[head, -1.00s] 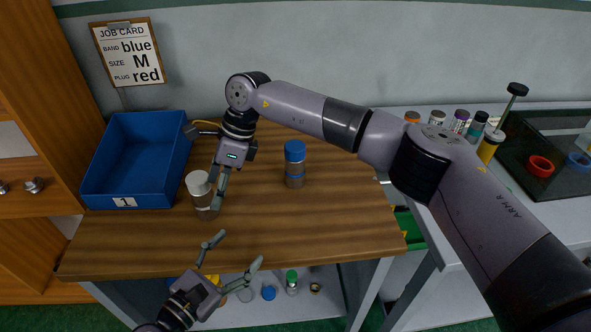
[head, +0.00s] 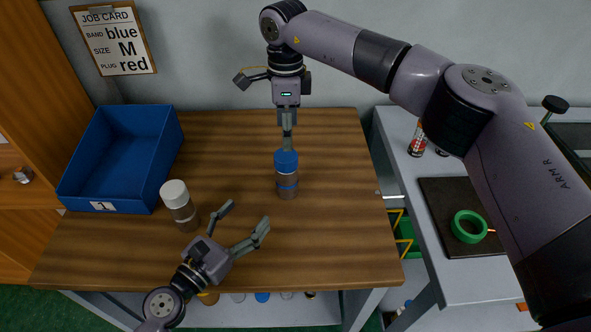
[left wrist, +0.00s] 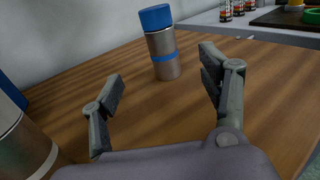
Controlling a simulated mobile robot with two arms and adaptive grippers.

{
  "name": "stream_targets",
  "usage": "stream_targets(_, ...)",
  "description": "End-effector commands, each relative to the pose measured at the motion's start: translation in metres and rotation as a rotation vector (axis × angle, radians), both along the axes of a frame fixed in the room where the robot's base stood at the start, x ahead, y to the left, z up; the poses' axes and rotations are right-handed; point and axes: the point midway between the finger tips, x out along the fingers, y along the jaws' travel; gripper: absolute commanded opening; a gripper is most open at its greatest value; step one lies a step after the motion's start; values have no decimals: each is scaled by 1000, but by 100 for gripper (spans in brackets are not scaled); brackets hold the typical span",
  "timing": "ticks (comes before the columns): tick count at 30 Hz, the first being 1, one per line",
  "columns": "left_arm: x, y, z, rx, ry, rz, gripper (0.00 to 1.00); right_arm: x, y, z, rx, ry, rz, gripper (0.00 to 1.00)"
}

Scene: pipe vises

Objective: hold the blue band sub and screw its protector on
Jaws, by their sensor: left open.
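The blue band sub (head: 287,188) is a grey metal cylinder standing upright on the wooden bench, with a blue band around its middle. A blue protector (head: 286,161) sits on its top; I cannot tell how tightly. Both also show in the left wrist view, the sub (left wrist: 165,66) beyond my left fingers and the protector (left wrist: 155,17) above it. My left gripper (head: 244,222) is open and empty, low over the front of the bench, left of and nearer than the sub. My right gripper (head: 287,146) points down just above the protector; its fingers overlap, so their opening is unclear.
A white-capped cylinder (head: 181,208) stands left of the sub, close to my left gripper. A blue bin (head: 113,182) marked 1 is at the back left. A grey side table (head: 400,150) with a green ring (head: 469,226) is at right. The job card (head: 114,40) reads blue, M, red.

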Motion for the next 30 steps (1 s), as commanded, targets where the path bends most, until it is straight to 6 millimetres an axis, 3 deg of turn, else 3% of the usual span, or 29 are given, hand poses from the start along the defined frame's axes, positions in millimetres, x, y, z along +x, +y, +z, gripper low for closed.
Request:
stream_targets(13, 9, -6, 0, -1, -2, 1, 70, 0, 1, 0, 1, -1, 1, 62)
stream_targets(30, 100, -66, 0, 0, -1, 0, 70, 0, 1, 0, 2, -1, 1, 62)
